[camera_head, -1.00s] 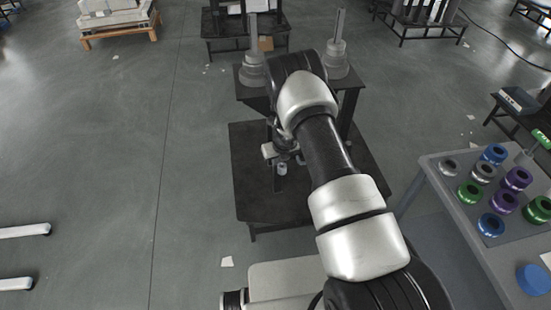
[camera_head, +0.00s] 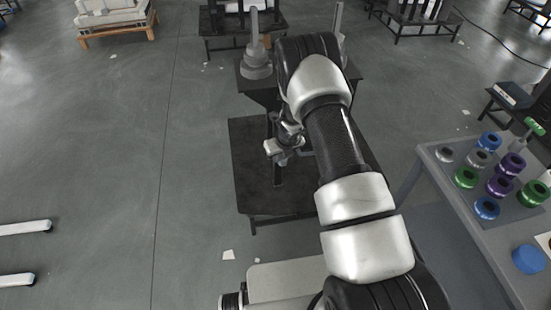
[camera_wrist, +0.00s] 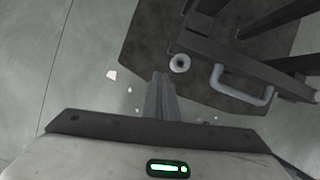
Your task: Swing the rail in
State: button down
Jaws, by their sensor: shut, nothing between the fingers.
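A dark rail-like bar (camera_wrist: 240,64) crosses the upper right of the wrist view, with a grey U-shaped handle (camera_wrist: 240,92) on its side and a round pale fitting (camera_wrist: 180,63) near its left end. My gripper (camera_wrist: 160,84) is shut and empty. Its fingertips appear just left of and below the round fitting, apart from the handle; their height gap is unclear. In the head view, my arm hides much of the bar. Two grey stepped columns stand on the black stand, the left one (camera_head: 257,52) clear and the right one (camera_head: 339,25) partly hidden.
A dark base plate (camera_head: 249,178) lies below the stand. A grey table (camera_head: 432,160) at the right holds several coloured rings and a blue disc (camera_head: 528,259). Open floor (camera_head: 110,150) lies to the left.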

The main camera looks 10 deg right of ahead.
jog(key=v, duration=0.7)
jog(key=shift+s+p, duration=0.15)
jog(key=shift+p, duration=0.2)
jog(key=shift+a, duration=0.1)
